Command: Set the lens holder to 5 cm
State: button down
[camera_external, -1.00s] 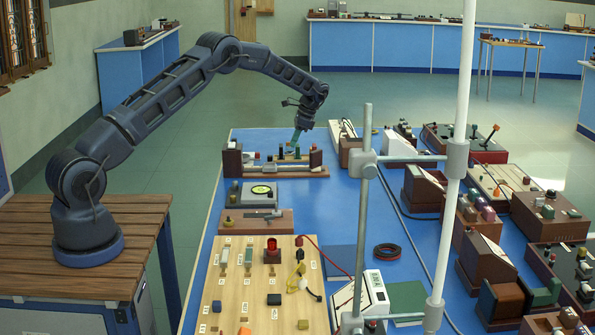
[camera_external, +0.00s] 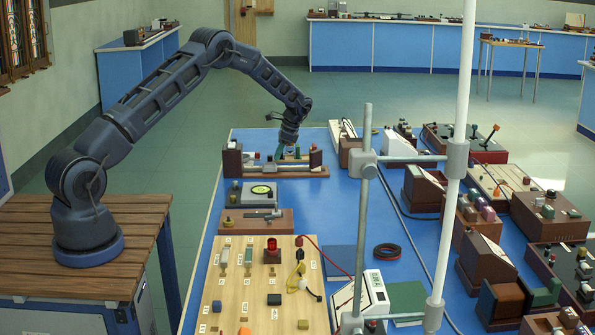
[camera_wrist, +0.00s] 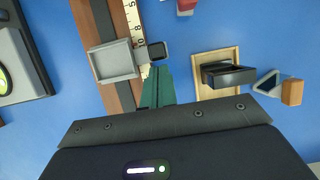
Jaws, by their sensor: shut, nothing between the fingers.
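The lens holder (camera_wrist: 113,62), a grey square frame, sits across a dark rail on a brown wooden base in the wrist view. A pale ruler strip (camera_wrist: 134,25) runs beside the rail; I cannot read the holder's exact setting. A small dark block (camera_wrist: 158,50) stands at the holder's right side. My gripper's teal fingers (camera_wrist: 156,88) are shut and empty, just below and right of the holder; contact cannot be told. In the external view, my gripper (camera_external: 288,152) points down over the optical bench (camera_external: 265,171), where the arm and fingers partly hide the small fittings.
A wooden plate with a black open box (camera_wrist: 229,75) lies right of the rail in the wrist view. An orange block (camera_wrist: 291,93) lies farther right. In the external view, a device with a yellow-green disc (camera_external: 260,190) stands in front of the bench. Blue tabletop shows between them.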

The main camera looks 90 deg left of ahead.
jog(key=shift+s, duration=2.85)
jog(key=w, duration=0.4)
jog(key=shift+w+r, duration=0.15)
jog(key=shift+w, duration=0.2)
jog(key=v, duration=0.9)
jog(key=shift+r, duration=0.35)
